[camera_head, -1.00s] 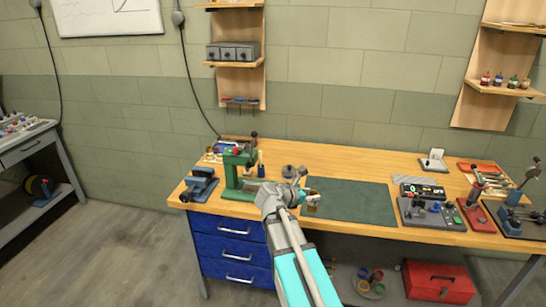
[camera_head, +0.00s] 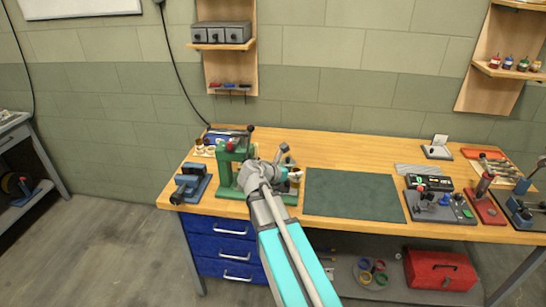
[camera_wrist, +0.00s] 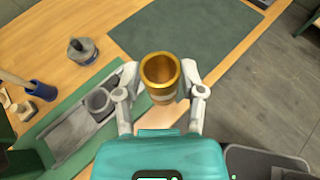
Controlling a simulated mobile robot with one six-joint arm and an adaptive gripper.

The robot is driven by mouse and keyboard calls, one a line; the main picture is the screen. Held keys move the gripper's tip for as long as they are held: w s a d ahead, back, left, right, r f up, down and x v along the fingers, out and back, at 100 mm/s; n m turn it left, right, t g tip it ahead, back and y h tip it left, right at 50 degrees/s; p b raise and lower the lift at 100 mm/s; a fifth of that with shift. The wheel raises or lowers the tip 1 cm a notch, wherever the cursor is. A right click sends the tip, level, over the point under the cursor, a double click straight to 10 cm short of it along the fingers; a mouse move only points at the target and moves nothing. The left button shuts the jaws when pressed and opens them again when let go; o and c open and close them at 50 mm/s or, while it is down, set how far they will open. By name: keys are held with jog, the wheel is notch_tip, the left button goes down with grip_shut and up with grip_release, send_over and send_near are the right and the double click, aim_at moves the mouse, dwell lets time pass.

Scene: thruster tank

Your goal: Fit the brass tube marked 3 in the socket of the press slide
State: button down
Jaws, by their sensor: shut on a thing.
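A brass tube (camera_wrist: 160,75) is in my gripper (camera_wrist: 163,84) in the wrist view, open end facing the camera, with a pale band low on its side; no number is readable. The fingers are shut on it from both sides. In the head view my gripper (camera_head: 290,174) is just right of the green press (camera_head: 228,172), and the tube shows only as a small brass patch (camera_head: 296,176). In the wrist view the grey press slide (camera_wrist: 68,129) lies left of my gripper, with a round, empty-looking socket (camera_wrist: 98,101) near its end. The tube is apart from the socket.
A grey round piece with a knob (camera_wrist: 82,50) stands behind the slide. A blue vise (camera_head: 191,184) is left of the press. The dark green mat (camera_head: 350,195) to the right is clear. Electronics and red-based tools occupy the right of the bench.

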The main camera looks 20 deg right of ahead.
jog(key=shift+d, duration=0.2)
jog(key=shift+w, duration=0.1)
jog(key=shift+w+f, duration=0.1)
jog(key=shift+w, duration=0.15)
jog(key=w+a+f+t+b, duration=0.1)
jog(key=w+a+f+b, duration=0.1)
jog(key=w, duration=1.1)
jog(key=shift+a+f+n+b, duration=0.15)
jog(key=shift+f+n+b, duration=0.15)
jog(key=shift+f+b, duration=0.25)
jog(key=shift+w+f, duration=0.1)
jog(key=shift+f+b, duration=3.15)
jog(key=shift+b, duration=0.25)
